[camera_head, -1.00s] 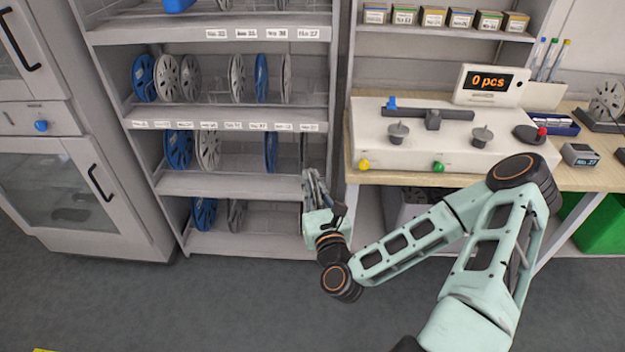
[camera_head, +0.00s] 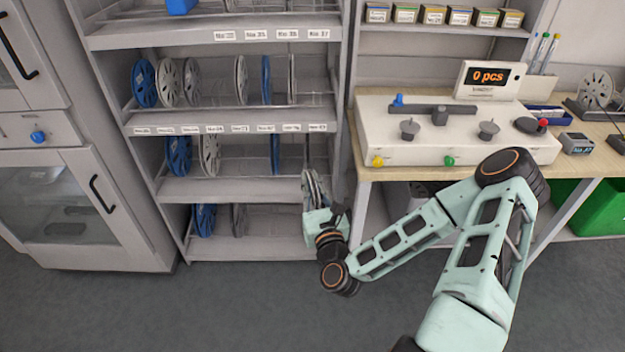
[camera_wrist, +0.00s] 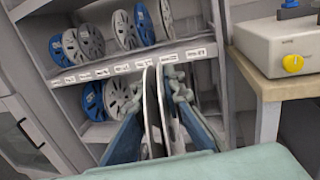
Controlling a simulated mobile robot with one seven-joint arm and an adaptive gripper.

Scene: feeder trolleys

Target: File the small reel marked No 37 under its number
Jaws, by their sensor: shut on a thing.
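My gripper (camera_head: 315,182) is shut on a thin grey reel (camera_head: 311,190), held upright in front of the right end of the shelf rack. In the wrist view the reel (camera_wrist: 150,112) stands edge-on between the fingers; its number cannot be read. The rack (camera_head: 240,187) has sloping shelves with number labels on their front rails. The upper rail (camera_head: 265,36) carries labels that seem to read No 35, No 36 and No 37 toward its right end. The labels on the middle rail (camera_head: 230,129) are too small to read surely.
Blue reels (camera_head: 145,83) and grey reels (camera_head: 241,80) stand in several slots. The workbench (camera_head: 375,173) with a counting device (camera_head: 455,135) reading 0 pcs is close to the right of the rack. A cabinet (camera_head: 80,210) stands at left. The floor in front is clear.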

